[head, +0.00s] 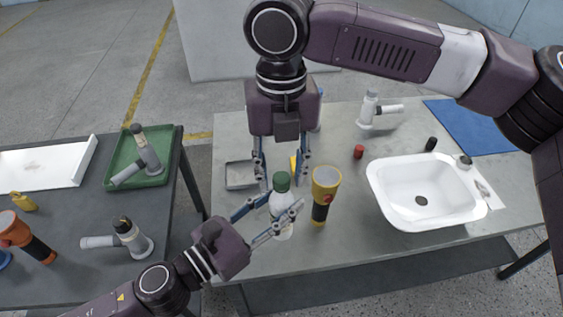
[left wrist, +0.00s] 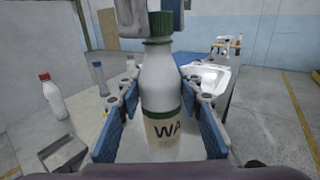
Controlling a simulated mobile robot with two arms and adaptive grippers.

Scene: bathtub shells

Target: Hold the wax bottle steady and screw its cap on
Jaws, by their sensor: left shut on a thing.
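The wax bottle (head: 282,213) is white and stands upright near the front of the right table. In the left wrist view the bottle (left wrist: 162,88) shows a label reading "WA". Its green cap (head: 281,182) sits on the neck, and the cap (left wrist: 160,24) also shows at the top of the left wrist view. How tightly it is seated I cannot tell. My left gripper (head: 281,204) is shut around the bottle's body.
A yellow and black flashlight (head: 322,196) stands close to the right of the bottle. A grey tray (head: 240,185) lies to the left. A white sink (head: 385,194) and a small red object (head: 358,151) are farther right. A white bottle with a red top (left wrist: 53,100) shows in the left wrist view.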

